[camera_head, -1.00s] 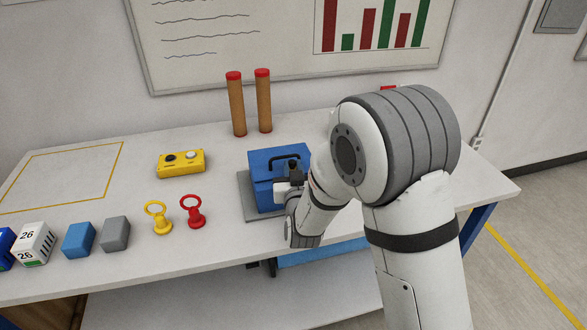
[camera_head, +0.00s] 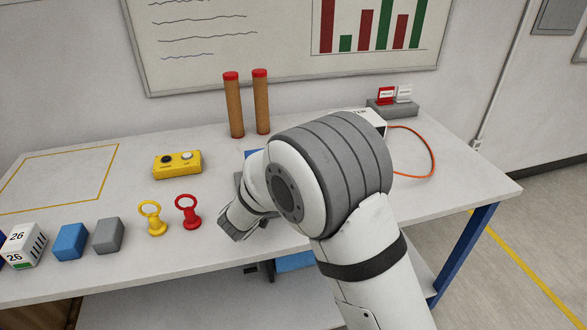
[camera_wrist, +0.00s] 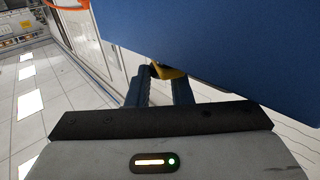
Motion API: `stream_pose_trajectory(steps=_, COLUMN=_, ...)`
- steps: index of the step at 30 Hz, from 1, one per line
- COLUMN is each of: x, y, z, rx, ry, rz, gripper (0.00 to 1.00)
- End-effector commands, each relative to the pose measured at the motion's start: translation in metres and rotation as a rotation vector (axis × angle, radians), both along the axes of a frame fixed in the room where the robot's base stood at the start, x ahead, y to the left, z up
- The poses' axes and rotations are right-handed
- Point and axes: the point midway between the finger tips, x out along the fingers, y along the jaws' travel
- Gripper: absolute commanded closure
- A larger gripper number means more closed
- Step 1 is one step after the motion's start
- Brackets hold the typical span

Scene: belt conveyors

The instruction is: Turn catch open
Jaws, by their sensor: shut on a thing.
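The blue box (camera_wrist: 215,45) fills the upper right of the wrist view, tilted there. A small yellow piece (camera_wrist: 168,72), which looks like the catch, shows at the box's lower edge. My gripper (camera_wrist: 163,78) is shut on this yellow catch, with its two dark fingers on either side. Most of the catch is hidden, so how far it is turned cannot be told. In the head view my arm covers nearly all of the box, and only a sliver of blue (camera_head: 250,153) shows. The fingertips are hidden there.
A yellow button box (camera_head: 178,165), a yellow ring peg (camera_head: 152,218) and a red ring peg (camera_head: 188,212) stand left of my arm. Several cubes are at the front left. Two brown cylinders (camera_head: 236,108) stand behind. An orange cable (camera_head: 430,150) curves at the right. The outlined table area is clear.

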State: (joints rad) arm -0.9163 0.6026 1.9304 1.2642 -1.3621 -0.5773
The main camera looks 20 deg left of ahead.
Motion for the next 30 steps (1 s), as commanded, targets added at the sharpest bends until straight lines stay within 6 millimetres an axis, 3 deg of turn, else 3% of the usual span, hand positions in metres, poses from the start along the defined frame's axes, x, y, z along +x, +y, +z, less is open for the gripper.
stream_pose_trajectory(steps=15, x=-0.0043, y=0.0007, z=0.0013, rx=0.001, ry=-0.002, rz=-0.385, gripper=1.00)
stream_pose_trajectory(steps=30, x=-0.0058, y=0.0001, z=0.0018, rx=0.001, ry=-0.004, rz=-0.487, gripper=1.00)
